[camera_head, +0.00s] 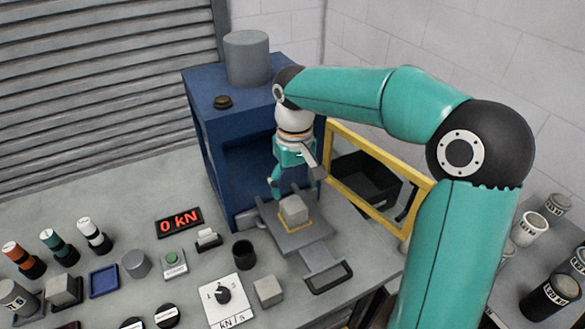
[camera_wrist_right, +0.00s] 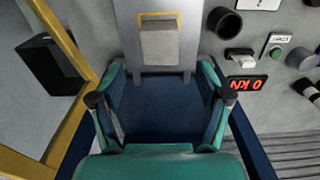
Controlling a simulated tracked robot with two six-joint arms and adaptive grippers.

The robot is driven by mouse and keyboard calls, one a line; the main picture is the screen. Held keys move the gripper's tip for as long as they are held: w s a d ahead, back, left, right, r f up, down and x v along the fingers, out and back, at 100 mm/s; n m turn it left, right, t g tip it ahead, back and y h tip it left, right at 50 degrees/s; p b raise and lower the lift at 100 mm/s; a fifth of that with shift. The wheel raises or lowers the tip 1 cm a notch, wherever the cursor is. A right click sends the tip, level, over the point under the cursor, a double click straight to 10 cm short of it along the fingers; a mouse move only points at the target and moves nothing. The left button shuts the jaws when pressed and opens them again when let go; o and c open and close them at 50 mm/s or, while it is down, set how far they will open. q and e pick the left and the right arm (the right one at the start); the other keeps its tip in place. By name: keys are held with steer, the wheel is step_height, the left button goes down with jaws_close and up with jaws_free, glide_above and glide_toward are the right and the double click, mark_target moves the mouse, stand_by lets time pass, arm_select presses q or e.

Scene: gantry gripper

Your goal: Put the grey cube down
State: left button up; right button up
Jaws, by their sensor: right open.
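A grey cube (camera_head: 293,210) sits on the grey sliding plate (camera_head: 312,236) in front of the blue machine, on a yellow-outlined square. It also shows in the wrist view (camera_wrist_right: 160,43), on the plate and beyond my fingertips. My right gripper (camera_head: 297,182) is open above and behind the cube, on the machine side. In the wrist view the right gripper (camera_wrist_right: 161,98) has its fingers wide apart with nothing between them. The cube looks apart from both fingers. My left gripper is not in view.
The blue machine (camera_head: 203,124) stands behind the plate, with a yellow frame (camera_head: 378,195) and a black bin (camera_head: 367,181) to its right. Another grey cube (camera_head: 268,291) lies on the bench near the plate handle (camera_head: 329,277). A dark cup (camera_head: 243,254) and a dial panel (camera_head: 226,301) stand left of it.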

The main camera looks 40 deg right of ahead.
mark_target(294, 205)
steer(key=shift+r, duration=2.4)
